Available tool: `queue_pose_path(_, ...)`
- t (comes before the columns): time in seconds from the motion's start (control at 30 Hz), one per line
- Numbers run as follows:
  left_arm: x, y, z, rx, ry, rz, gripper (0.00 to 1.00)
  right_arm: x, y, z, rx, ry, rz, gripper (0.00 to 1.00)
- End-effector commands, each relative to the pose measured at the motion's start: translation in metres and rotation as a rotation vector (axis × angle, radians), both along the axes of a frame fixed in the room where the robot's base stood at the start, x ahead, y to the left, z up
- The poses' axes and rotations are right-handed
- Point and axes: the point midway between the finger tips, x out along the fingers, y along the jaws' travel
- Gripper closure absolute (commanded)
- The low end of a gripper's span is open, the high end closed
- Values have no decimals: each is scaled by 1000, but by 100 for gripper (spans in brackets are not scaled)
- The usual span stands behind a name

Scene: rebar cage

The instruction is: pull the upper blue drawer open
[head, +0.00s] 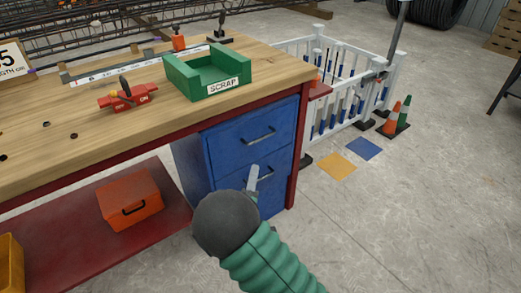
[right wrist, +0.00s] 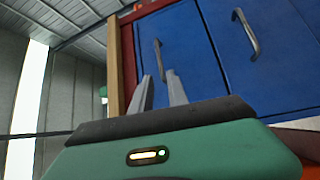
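The blue cabinet under the bench has an upper drawer (head: 240,138) and a lower drawer (head: 272,197), both looking shut. The upper drawer's grey bar handle (head: 258,135) shows in the right wrist view (right wrist: 158,58), upright there because that view is turned. The lower handle (right wrist: 246,35) is to its right there. My right gripper (head: 252,178) is in front of the cabinet; in the head view it partly covers the lower handle. In the right wrist view its two fingers (right wrist: 160,82) are apart, with the upper handle beyond and between their tips. No contact shows. My left gripper is out of view.
The wooden bench top (head: 60,165) overhangs the cabinet, with a red leg (head: 299,150) close at its right. A green scrap bin (head: 207,75) stands above. An orange toolbox (head: 131,199) sits on the red lower shelf.

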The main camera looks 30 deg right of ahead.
Motion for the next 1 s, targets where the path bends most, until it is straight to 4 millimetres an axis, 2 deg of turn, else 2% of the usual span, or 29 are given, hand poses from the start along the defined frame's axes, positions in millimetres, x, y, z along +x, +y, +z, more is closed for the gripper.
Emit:
queue_pose_path(0.4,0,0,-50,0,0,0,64,79,-69,11,1,-5,-1,80)
queue_pose_path(0.6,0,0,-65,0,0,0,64,108,-92,18,1,-2,1,80)
queue_pose_path(0.73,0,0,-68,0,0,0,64,116,-99,22,2,-1,1,80)
queue_pose_path(0.97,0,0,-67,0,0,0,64,117,-100,23,2,2,3,80)
queue_pose_path(1.0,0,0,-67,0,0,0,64,117,-100,23,2,2,3,83)
